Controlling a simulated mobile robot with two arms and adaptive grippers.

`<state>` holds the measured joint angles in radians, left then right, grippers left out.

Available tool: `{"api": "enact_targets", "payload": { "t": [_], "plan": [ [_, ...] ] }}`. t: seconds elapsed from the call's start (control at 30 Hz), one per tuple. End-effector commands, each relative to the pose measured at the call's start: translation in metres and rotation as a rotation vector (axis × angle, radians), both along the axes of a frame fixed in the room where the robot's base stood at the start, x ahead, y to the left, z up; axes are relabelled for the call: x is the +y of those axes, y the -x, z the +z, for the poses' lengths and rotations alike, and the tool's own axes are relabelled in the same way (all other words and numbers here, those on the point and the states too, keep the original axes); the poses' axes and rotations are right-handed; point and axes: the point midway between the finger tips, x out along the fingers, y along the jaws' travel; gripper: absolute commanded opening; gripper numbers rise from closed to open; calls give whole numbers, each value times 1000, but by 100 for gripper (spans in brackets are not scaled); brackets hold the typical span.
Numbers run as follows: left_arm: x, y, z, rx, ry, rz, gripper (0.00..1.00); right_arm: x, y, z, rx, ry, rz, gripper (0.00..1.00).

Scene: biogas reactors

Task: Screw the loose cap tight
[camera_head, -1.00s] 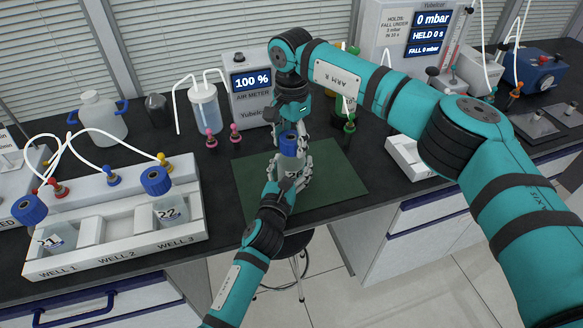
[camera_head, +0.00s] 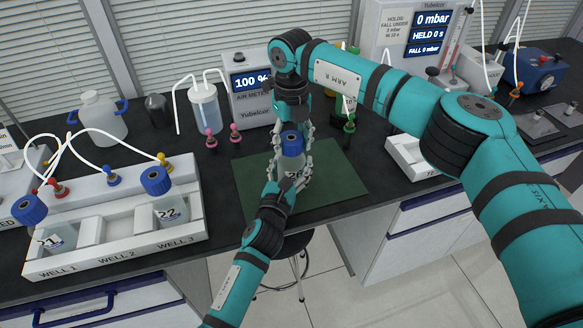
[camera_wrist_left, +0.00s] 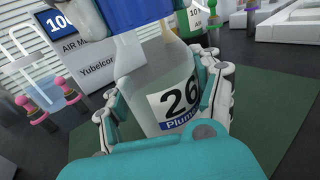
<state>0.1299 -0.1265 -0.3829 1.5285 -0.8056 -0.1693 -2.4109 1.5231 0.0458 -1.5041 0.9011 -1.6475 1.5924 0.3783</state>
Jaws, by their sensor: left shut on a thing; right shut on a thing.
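A clear bottle labelled 26 (camera_head: 292,163) stands over the green mat (camera_head: 340,178) with a blue cap (camera_head: 291,138) on its neck. My left gripper (camera_head: 289,176) reaches in from the front and is shut around the bottle's body. In the left wrist view, the fingers of my left gripper (camera_wrist_left: 165,108) lie on both sides of the label (camera_wrist_left: 180,101). The blue cap (camera_wrist_left: 138,12) is cut off at the top there. My right gripper (camera_head: 292,132) comes down from above and behind, shut on the cap. The cap's threads are hidden.
At the left, a white rack (camera_head: 120,253) holds bottles 21 (camera_head: 58,236) and 22 (camera_head: 171,208). Behind the mat stand the air meter (camera_head: 251,105) and pink fittings (camera_head: 235,138). A green fitting (camera_head: 349,126) is close to the right. The mat's right side is clear.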

Motion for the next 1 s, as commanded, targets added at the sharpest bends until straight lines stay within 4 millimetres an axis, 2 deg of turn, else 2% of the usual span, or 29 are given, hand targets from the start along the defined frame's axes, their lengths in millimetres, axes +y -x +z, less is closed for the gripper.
{"api": "enact_targets", "payload": {
  "t": [0.1,0.2,0.37,0.4,0.6,0.87,1.0],
  "plan": [
    [0,0,-1,1,-1,-1,0,0,-1,1,-4,-1,-279,10],
    [0,0,-1,1,-1,-1,0,0,-1,0,-3,-1,-472,10],
    [0,1,-1,1,-1,-1,0,0,-1,1,-3,-1,-514,10],
    [0,1,-1,1,-1,-1,0,0,-1,1,-3,-1,-514,50],
    [0,1,-1,1,-1,-1,0,0,-1,0,-3,-1,-512,76],
    [0,0,-1,1,0,-1,0,0,0,0,-2,0,-511,76],
    [0,0,-1,1,0,0,0,0,-1,10,-3,-1,-510,76]
  ]
}}
